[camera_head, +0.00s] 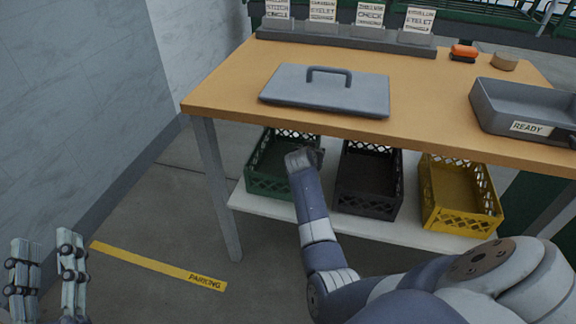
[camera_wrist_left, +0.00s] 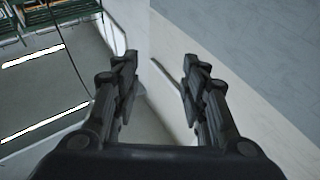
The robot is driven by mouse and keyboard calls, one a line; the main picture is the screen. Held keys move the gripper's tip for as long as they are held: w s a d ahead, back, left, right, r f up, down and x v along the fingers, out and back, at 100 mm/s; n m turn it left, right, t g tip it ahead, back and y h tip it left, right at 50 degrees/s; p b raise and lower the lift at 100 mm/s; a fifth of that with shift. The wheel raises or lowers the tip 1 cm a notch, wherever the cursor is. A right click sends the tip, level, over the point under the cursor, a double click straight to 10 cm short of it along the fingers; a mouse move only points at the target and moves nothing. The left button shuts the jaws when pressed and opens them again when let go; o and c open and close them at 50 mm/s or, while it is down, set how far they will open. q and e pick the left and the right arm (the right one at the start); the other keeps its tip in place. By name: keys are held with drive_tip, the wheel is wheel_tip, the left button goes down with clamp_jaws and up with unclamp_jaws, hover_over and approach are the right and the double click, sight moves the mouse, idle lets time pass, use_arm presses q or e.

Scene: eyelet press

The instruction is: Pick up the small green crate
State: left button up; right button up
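The small green crate (camera_head: 268,182) stands on the lower shelf under the table, at the left end of a row of crates. My right arm reaches down to it, and the right gripper (camera_head: 306,158) is at the crate's right side near the rim. The fingers are mostly hidden by the wrist, so I cannot tell whether they hold the crate. My left gripper (camera_head: 46,272) is at the lower left of the head view, far from the crate. In the left wrist view its two fingers (camera_wrist_left: 160,85) are apart with nothing between them.
A black crate (camera_head: 368,205) and a yellow crate (camera_head: 460,219) stand to the right on the white shelf (camera_head: 240,200). Above, the wooden table (camera_head: 225,88) holds a grey lid (camera_head: 325,97) and a grey READY tray (camera_head: 500,118). A table leg (camera_head: 216,185) is left of the crate.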

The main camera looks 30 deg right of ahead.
drive_tip(key=shift+w+d+f, duration=0.15)
drive_tip(key=shift+d+f, duration=0.05)
drive_tip(key=shift+d, duration=0.05)
use_arm(q)
drive_tip(key=shift+s+d+r+t, duration=0.2)
drive_tip(key=shift+r+t, duration=0.15)
drive_tip(key=shift+r, duration=0.2)
drive_tip(key=shift+s+d+r+t, duration=0.2)
drive_tip(key=shift+r+t, duration=0.15)
drive_tip(key=shift+r, duration=0.2)
use_arm(e)
drive_tip(key=shift+c, duration=0.5)
clamp_jaws()
use_arm(q)
drive_tip(key=shift+w+f, duration=0.1)
use_arm(e)
drive_tip(key=shift+r, duration=0.1)
